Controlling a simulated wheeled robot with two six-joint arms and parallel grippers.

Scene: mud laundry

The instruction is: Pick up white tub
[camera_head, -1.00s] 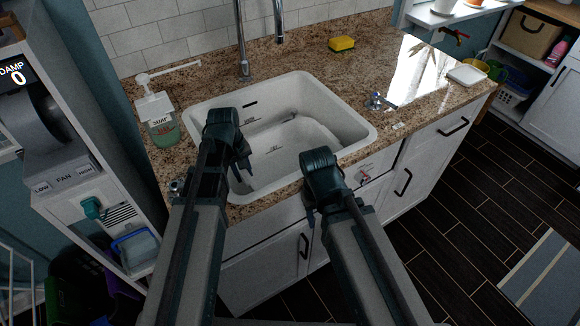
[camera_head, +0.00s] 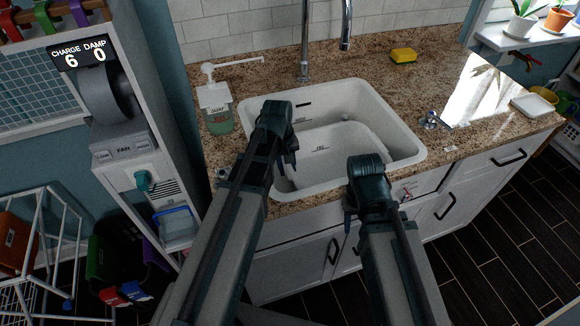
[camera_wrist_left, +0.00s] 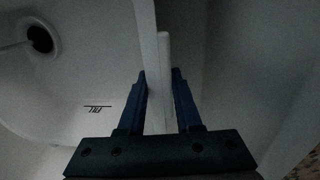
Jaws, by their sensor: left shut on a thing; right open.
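The white tub (camera_head: 345,148) sits inside the white sink basin in the head view, with a small dark mark on its wall. My left gripper (camera_head: 291,158) reaches over the sink's left side and is shut on the tub's edge. In the left wrist view, the left gripper (camera_wrist_left: 160,80) has its two blue fingers on either side of a thin white wall of the tub (camera_wrist_left: 164,60). My right gripper (camera_head: 350,212) is open and empty at the sink's front edge; its fingers are mostly hidden by its body.
The sink (camera_head: 402,160) is set in a granite counter (camera_head: 400,88). A tall faucet (camera_head: 305,45) stands behind it. A soap dispenser (camera_head: 216,108) stands left, a yellow sponge (camera_head: 403,55) behind right. A shelf unit with a fan (camera_head: 105,95) rises on the left.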

